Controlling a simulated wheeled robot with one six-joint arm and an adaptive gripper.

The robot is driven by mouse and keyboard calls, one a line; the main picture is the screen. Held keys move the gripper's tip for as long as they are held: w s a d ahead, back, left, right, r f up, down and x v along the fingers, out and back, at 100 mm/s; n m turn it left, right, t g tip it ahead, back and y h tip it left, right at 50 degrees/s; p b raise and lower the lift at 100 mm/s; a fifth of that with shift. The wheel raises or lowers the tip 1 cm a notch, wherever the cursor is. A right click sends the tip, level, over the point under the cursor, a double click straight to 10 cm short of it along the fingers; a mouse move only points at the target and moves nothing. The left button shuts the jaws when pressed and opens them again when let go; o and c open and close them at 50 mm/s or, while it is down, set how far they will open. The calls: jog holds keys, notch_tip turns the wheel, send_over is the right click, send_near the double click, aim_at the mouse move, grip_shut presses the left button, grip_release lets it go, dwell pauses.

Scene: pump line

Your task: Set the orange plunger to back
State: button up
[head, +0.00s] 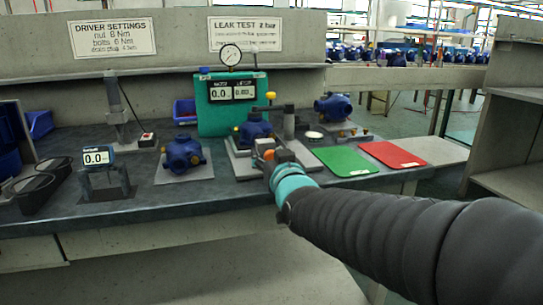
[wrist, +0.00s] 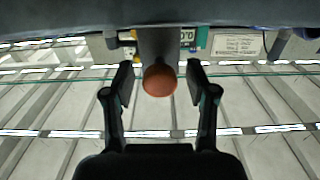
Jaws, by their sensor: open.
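The orange plunger (wrist: 160,80) shows in the wrist view as a round orange end on a grey shaft or body. It lies between the two fingers of my gripper (wrist: 161,88), with a gap on each side. My gripper is open and does not touch the plunger in that view. In the head view, the orange plunger (head: 268,154) is a small orange spot on the test fixture (head: 243,167), just beyond my gripper (head: 276,162). The wrist and arm hide part of the fixture's front. How far the plunger is pushed cannot be told.
A blue pump (head: 256,131) sits on the fixture before the teal leak tester (head: 217,118). Another blue pump (head: 183,154) stands left on a plate. A green mat (head: 345,160) and a red mat (head: 392,154) lie to the right. A grey post (head: 289,122) stands close behind my gripper.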

grip_shut()
jog(key=shift+b+v, duration=0.8)
jog(key=shift+v, duration=0.55)
jog(key=shift+f, duration=0.1)
grip_release()
jog(key=shift+s, duration=0.1)
